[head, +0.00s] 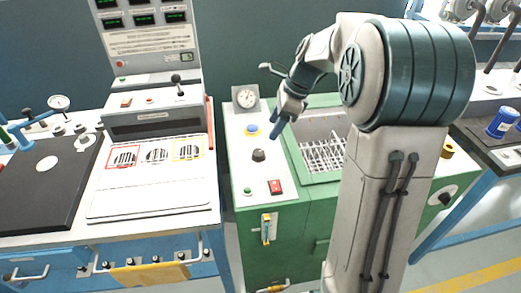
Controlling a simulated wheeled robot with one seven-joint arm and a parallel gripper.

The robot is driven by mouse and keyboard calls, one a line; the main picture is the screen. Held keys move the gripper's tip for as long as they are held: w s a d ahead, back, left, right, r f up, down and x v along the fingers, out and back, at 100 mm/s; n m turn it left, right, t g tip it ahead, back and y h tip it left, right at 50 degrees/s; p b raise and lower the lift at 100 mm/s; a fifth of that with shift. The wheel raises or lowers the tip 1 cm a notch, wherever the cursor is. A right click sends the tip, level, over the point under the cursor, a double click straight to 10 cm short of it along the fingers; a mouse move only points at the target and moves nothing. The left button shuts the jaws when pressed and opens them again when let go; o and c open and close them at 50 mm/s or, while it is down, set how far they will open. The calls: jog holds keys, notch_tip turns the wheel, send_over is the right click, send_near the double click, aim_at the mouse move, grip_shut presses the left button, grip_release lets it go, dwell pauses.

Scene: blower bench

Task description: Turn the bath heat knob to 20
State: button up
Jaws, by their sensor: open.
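A green bench (246,225) holds a sunken bath (322,150) with a wire rack in it. A black knob (258,155) stands on the pale panel left of the bath. I cannot read a label or scale on either, so which is the bath heat knob is unclear. My gripper (277,131) is open and empty, pointing down near the panel, just above and right of the black knob in the picture. My arm hides part of the bath and bench.
A round gauge (246,97), a blue button (251,129), a green button (248,190) and a red switch (275,187) share the panel. A grey console (150,120) stands left. A blue can (502,122) stands on the right bench.

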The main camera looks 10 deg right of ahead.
aim_at(259, 152)
jog(key=x, duration=1)
jog(key=shift+f+b, duration=0.35)
jog(key=shift+b, duration=0.05)
jog(key=shift+w, duration=0.1)
jog(key=c, duration=1)
